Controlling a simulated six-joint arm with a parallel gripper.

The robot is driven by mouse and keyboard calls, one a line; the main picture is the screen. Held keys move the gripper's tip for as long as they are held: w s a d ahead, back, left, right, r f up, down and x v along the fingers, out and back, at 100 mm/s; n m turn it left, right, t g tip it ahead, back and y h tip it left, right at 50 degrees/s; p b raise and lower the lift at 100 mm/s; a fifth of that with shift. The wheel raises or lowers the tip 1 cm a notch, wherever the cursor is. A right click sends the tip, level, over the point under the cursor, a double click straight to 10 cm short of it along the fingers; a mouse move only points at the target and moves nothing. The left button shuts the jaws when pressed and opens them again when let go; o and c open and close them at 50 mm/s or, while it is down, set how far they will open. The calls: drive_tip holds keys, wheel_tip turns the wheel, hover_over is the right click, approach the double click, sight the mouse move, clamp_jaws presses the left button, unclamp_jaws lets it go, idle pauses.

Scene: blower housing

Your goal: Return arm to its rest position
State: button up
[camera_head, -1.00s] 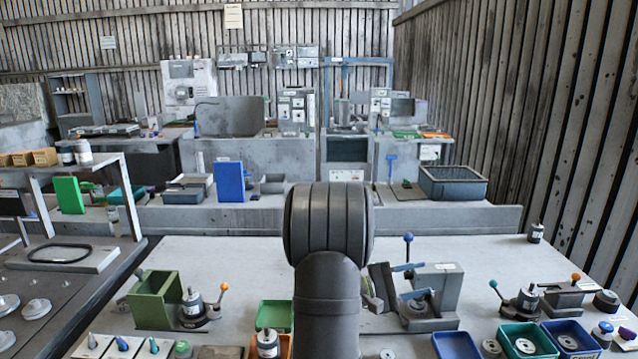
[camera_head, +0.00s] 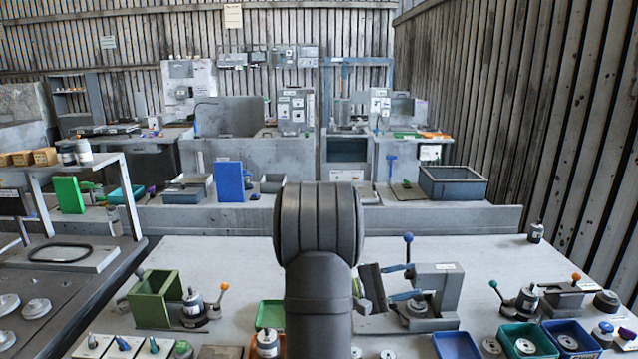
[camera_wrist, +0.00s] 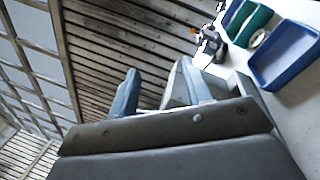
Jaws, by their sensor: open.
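My gripper (camera_head: 416,280) shows right of my dark arm in the head view, with its dark palm and two blue fingers pointing right. The fingers are apart, with nothing seen between them. In the wrist view my gripper (camera_wrist: 159,70) also has its two blue fingers spread above the dark palm plate. In the head view it is in front of, or beside, a grey fixture (camera_head: 440,287) with a blue-knobbed lever (camera_head: 408,246). I cannot tell whether they touch. My arm hides the middle of the bench.
A green holder (camera_head: 157,297) stands at left on the pale bench (camera_head: 230,258). Blue (camera_head: 457,346) and teal (camera_head: 520,333) bins lie at front right. A lever fixture (camera_head: 563,296) stands at right. The bench's back strip looks mostly clear.

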drive_tip(key=a+f, duration=0.1)
drive_tip(key=a, duration=0.5)
drive_tip(key=shift+s+a, duration=0.15)
drive_tip(key=shift+s, duration=0.1)
drive_tip(key=shift+w+f, duration=0.1)
drive_tip(key=shift+c, duration=0.3)
idle(1.6)
